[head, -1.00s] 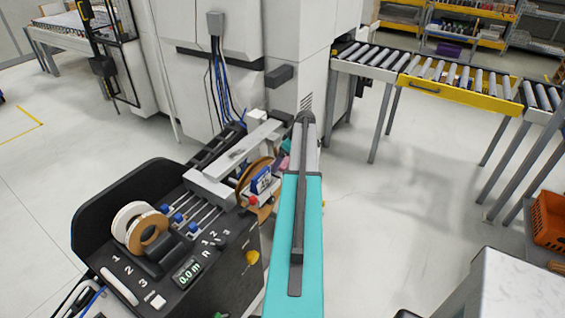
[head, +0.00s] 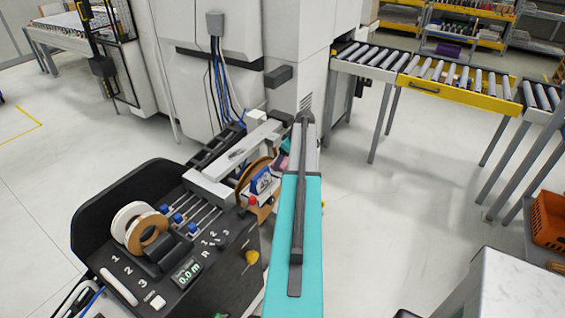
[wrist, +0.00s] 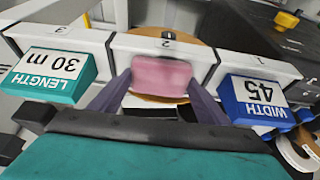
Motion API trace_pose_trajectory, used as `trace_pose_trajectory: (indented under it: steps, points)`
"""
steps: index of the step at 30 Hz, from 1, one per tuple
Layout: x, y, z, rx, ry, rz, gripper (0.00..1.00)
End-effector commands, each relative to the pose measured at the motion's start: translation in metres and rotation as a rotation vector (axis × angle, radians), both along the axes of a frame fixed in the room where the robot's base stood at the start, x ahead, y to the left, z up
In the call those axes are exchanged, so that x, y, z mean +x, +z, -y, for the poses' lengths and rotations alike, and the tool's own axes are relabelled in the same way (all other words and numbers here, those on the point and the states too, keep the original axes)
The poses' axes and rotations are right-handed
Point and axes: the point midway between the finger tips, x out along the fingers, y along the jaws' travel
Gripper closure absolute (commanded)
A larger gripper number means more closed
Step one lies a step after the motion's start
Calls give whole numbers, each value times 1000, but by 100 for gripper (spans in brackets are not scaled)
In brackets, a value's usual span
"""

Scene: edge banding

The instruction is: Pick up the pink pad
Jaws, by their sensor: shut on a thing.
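The pink pad (wrist: 161,76) is between the two fingers of my gripper (wrist: 158,88) in the wrist view, and the gripper is shut on it. The pad is in front of a white panel and a brown roll (wrist: 190,52) marked off by a small "2" label. In the head view only a small bit of the pink pad (head: 283,162) shows beside my teal arm; my gripper's fingers are hidden there. Whether the pad touches the panel behind it, I cannot tell.
A teal "LENGTH 30 m" block (wrist: 50,74) sits left of the pad and a blue "WIDTH 45" block (wrist: 256,98) right of it. A black control console (head: 190,240) stands left of my arm. A roller conveyor (head: 440,85) is at the back right. Open floor lies to the right.

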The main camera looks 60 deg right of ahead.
Motion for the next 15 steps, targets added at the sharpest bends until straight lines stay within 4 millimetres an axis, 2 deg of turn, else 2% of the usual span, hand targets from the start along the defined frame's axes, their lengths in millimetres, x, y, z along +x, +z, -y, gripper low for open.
trace_pose_trajectory:
  steps: [8, 15]
  points:
    - [0, 5, 0, 0, 0, 0, 52]
    - [0, 21, 0, -1, 1, 0, 52]
